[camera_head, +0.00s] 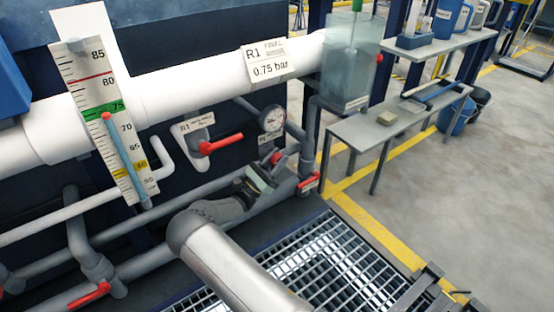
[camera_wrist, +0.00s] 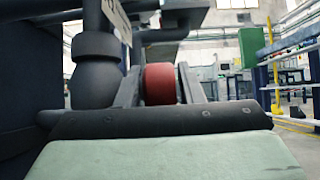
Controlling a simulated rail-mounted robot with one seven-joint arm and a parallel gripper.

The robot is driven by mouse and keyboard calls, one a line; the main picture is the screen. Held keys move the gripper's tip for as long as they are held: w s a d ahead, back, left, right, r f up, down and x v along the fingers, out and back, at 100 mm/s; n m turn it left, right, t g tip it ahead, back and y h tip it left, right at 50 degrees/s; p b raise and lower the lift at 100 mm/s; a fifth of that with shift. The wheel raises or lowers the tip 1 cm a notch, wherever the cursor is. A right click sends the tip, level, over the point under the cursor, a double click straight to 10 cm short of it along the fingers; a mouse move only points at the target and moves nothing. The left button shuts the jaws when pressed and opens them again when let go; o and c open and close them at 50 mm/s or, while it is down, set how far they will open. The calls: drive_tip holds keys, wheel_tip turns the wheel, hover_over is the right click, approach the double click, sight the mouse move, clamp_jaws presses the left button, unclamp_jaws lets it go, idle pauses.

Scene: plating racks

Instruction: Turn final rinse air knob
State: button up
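A red round knob (camera_head: 277,157) sits on the grey pipework below a round pressure gauge (camera_head: 272,119). In the wrist view the red knob (camera_wrist: 160,84) lies between my two fingers and fills the space between their tips. My gripper (camera_head: 268,170) reaches it from below, with my arm coming up from the bottom of the head view. In the wrist view my gripper (camera_wrist: 162,75) has one dark finger on each side of the knob, with no clear gap. A sign (camera_head: 268,62) on the white pipe reads R1, final rinse, 0.75 bar.
Red lever handles (camera_head: 221,144) and (camera_head: 307,183) are on nearby valves. A scale board (camera_head: 103,122) stands at left. A clear tank (camera_head: 348,75) stands behind at right, beside a bench (camera_head: 385,125). Metal grating (camera_head: 325,262) lies below.

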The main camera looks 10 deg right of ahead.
drive_tip(key=p+v, duration=0.2)
drive_tip(key=v, duration=1.5)
drive_tip(key=shift+p, duration=0.3)
drive_tip(key=shift+s+f, duration=0.1)
